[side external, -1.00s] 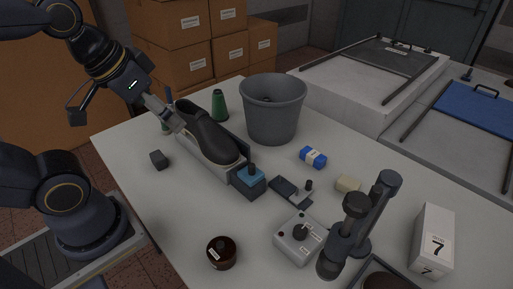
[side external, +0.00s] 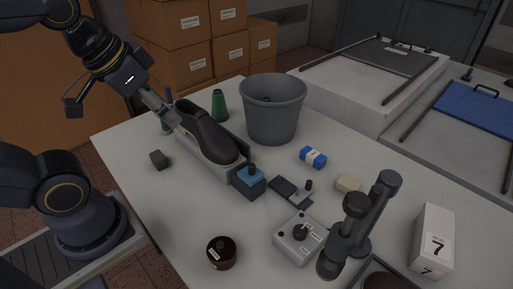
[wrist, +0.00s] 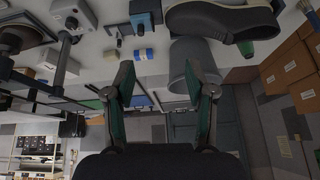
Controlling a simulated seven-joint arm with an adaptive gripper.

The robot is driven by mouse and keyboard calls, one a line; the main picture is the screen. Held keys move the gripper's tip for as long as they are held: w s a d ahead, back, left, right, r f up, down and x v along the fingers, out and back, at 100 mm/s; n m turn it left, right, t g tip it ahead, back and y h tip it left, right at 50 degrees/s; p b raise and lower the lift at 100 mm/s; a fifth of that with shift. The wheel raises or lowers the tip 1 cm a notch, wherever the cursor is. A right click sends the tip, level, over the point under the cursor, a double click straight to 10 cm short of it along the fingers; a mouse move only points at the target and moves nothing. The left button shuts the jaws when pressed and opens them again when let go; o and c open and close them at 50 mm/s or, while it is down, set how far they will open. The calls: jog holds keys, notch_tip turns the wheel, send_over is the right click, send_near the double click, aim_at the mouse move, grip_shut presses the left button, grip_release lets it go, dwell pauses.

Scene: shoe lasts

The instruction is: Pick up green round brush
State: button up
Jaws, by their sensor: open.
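A tapered green object (side external: 220,106) stands upright on the table behind the dark shoe last; I cannot tell whether it is the brush. A second small greenish item (side external: 165,126) with a thin blue upright part is mostly hidden behind my gripper. My gripper (side external: 176,117) is above the left end of the shoe last (side external: 210,139) in the side view; I cannot tell whether it touches. In the wrist view my gripper (wrist: 160,72) is open with nothing between its fingers. A green end (wrist: 246,47) shows beside the shoe at the upper right.
A grey bin (side external: 274,112) stands right of the tapered green object. A small dark block (side external: 158,159), a brown jar (side external: 221,253) and a grey control box (side external: 299,240) lie around. The table's front left is fairly clear.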

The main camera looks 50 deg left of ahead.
jog(key=w+a+r+g, duration=0.1)
jog(key=w+a+r, duration=0.6)
jog(key=w, duration=0.4)
jog(key=n+g, duration=0.4)
jog(key=g, duration=0.1)
send_over(165, 125)
jog(key=a, duration=0.2)
notch_tip(165, 125, down, 17)
jog(key=f, duration=1)
jog(key=shift+w+d+f, duration=0.2)
jog(key=shift+w+d, duration=0.05)
jog(key=shift+w, duration=0.1)
notch_tip(165, 125, down, 6)
jog(key=shift+d+r, duration=0.15)
